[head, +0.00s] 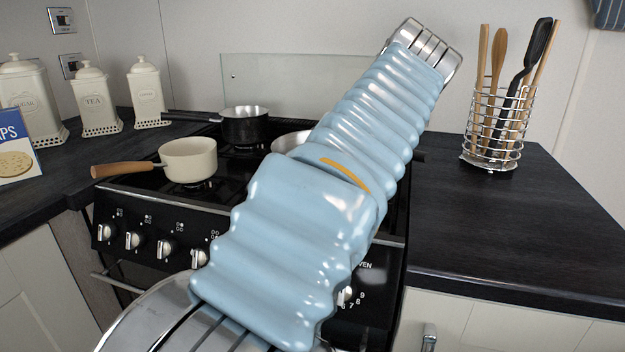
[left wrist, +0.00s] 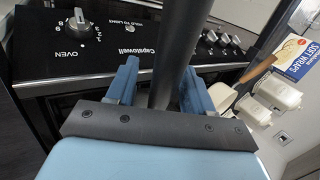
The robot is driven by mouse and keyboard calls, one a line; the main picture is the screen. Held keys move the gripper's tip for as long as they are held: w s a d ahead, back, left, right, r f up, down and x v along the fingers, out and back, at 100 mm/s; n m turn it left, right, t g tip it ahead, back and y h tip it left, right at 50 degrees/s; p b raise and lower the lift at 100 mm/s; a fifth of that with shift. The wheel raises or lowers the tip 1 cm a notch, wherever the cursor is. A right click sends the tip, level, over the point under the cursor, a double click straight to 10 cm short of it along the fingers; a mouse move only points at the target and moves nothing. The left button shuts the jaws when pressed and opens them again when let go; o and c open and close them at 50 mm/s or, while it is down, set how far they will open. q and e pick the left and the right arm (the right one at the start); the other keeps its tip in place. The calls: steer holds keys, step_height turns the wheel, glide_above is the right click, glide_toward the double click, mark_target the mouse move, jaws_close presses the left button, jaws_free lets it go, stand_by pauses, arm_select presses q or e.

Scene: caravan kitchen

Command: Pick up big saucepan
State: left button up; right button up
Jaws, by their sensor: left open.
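On the hob in the head view stand a cream saucepan (head: 188,160) with a wooden handle, a black saucepan (head: 245,126) behind it, and a steel pan (head: 291,141) mostly hidden behind my left arm. I cannot tell for sure which is the big saucepan; the steel one's size is hidden. My left gripper does not show in the head view. In the left wrist view my left gripper (left wrist: 160,88) is open, with a dark bar (left wrist: 182,45), handle-like, running between its blue fingers. Whether they touch it is unclear. My right gripper is not in view.
The black cooker (head: 150,215) has a row of knobs along its front. Cream canisters (head: 95,100) stand at the left. A wire utensil holder (head: 492,135) stands on the right worktop (head: 480,225), which is otherwise clear.

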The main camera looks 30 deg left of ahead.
arm_select(q)
jaws_close()
steer(key=shift+r, duration=0.1)
stand_by(1.2)
